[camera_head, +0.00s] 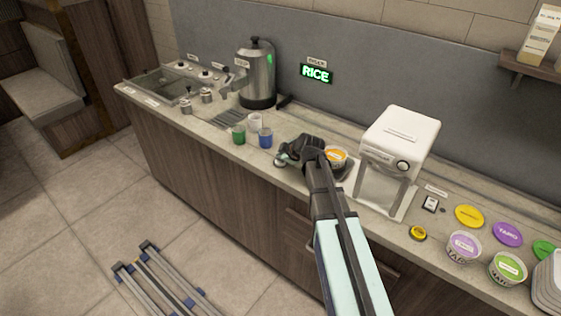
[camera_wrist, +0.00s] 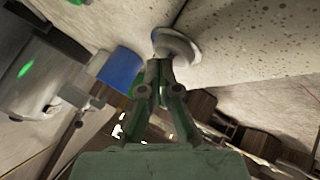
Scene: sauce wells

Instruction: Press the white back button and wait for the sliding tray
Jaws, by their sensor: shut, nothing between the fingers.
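A small round pale button-like disc (camera_head: 281,161) sits by the counter's front edge. In the wrist view it is a pale-rimmed disc (camera_wrist: 180,47) at my fingertips; its colour is hard to read. My gripper (camera_head: 287,158) is shut and empty, its tips at this disc; I cannot tell whether they press it. The gripper also shows in the wrist view (camera_wrist: 158,70). A dark tray-like piece (camera_head: 345,172) is partly hidden behind my arm. An orange-lidded tub (camera_head: 337,154) is at it.
Green (camera_head: 239,135), white (camera_head: 254,122) and blue (camera_head: 265,138) cups stand left of my gripper. A steel urn (camera_head: 257,75) is behind them. A white dispenser (camera_head: 400,140), a small switch panel (camera_head: 431,203), a yellow button (camera_head: 418,233) and several lidded tubs are to the right.

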